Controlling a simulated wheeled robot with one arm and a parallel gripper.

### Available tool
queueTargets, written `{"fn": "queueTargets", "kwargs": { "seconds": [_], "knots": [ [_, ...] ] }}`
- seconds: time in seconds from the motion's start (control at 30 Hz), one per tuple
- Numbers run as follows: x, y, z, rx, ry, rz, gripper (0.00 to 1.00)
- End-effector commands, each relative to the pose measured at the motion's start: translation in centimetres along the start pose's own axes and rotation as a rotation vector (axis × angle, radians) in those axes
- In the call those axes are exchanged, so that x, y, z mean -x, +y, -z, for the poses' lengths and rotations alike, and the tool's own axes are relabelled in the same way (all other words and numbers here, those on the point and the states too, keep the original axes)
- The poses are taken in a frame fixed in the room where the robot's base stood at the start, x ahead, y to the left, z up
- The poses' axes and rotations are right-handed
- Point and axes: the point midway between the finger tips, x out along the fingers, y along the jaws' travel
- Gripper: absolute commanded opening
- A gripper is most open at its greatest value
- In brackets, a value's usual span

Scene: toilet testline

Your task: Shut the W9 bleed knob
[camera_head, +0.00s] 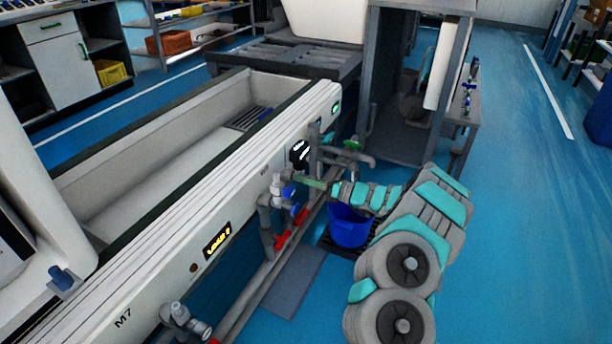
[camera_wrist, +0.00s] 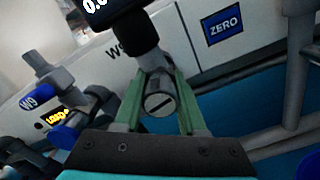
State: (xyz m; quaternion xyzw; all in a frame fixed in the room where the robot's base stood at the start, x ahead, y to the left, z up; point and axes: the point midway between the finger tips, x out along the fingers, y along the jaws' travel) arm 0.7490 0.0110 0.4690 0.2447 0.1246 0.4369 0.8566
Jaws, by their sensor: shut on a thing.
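In the wrist view, a small grey round knob (camera_wrist: 160,102) with a dark slot across its face sits under a black gauge (camera_wrist: 122,28). The panel lettering beside it begins with "W" and is partly covered by the gauge. The green fingers of my gripper (camera_wrist: 155,82) lie on both sides of the knob and are shut on it. In the head view, my gripper (camera_head: 313,183) reaches in from the right to the pipework below the black gauge (camera_head: 299,153); the knob itself is too small to make out there. The slot looks slightly tilted.
A blue ZERO label (camera_wrist: 226,28) is on the panel. Red-handled pipes (camera_head: 284,240) run below the long trough (camera_head: 125,165). A blue bucket (camera_head: 348,228) stands beneath my arm.

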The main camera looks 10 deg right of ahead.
Motion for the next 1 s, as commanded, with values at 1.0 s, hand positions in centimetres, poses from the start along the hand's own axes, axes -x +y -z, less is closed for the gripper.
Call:
{"fn": "queueTargets", "kwargs": {
  "seconds": [1.0],
  "knots": [
    [-0.02,-0.03,0.03,-0.245,0.000,0.001,0.00]
  ]
}}
